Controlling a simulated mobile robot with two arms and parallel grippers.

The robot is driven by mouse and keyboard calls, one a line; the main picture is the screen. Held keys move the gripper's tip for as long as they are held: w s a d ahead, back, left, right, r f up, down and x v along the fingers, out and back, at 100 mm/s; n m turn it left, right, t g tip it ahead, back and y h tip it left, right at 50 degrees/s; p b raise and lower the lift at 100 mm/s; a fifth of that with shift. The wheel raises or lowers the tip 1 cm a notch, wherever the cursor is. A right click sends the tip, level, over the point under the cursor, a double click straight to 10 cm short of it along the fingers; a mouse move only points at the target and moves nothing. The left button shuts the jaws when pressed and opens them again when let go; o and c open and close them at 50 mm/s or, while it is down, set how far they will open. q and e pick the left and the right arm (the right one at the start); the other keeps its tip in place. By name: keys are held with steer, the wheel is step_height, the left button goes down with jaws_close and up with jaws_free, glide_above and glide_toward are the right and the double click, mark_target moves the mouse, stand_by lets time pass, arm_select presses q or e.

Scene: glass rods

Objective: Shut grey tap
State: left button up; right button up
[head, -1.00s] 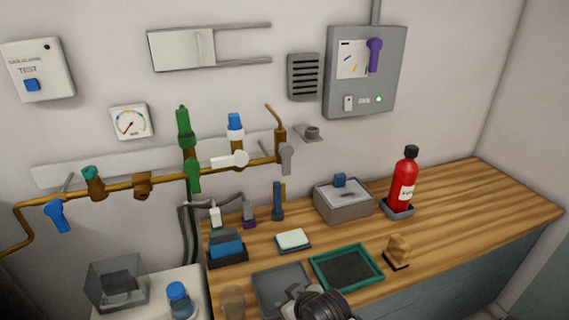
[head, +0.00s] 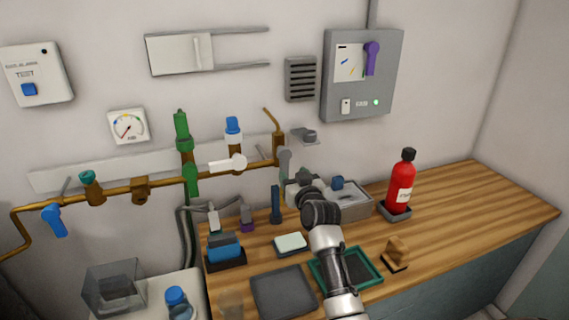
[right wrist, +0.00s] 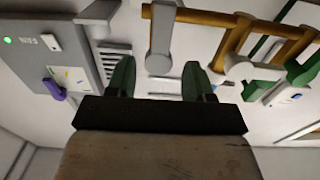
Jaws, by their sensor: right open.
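The grey tap (head: 285,160) is at the right end of the brass pipe on the wall, and its grey lever hangs straight down in the head view. The lever also shows in the right wrist view (right wrist: 161,38), lying between the lines of the two fingers. My right gripper (head: 296,184) is just below and in front of the lever in the head view. Its green-tipped fingers (right wrist: 159,76) are apart with nothing gripped. Whether they touch the lever cannot be told. My left gripper is not in view.
A white lever (head: 228,163) and a green lever (head: 191,181) sit left along the same pipe. A small grey wall bracket (head: 305,136) is close on the right. A grey box (head: 352,203) and red extinguisher (head: 400,187) stand on the wooden counter.

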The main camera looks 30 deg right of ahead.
mark_target(285, 166)
steer(key=x, duration=0.7)
steer(key=shift+w+p, duration=0.15)
steer(key=shift+p, duration=0.15)
jaws_close()
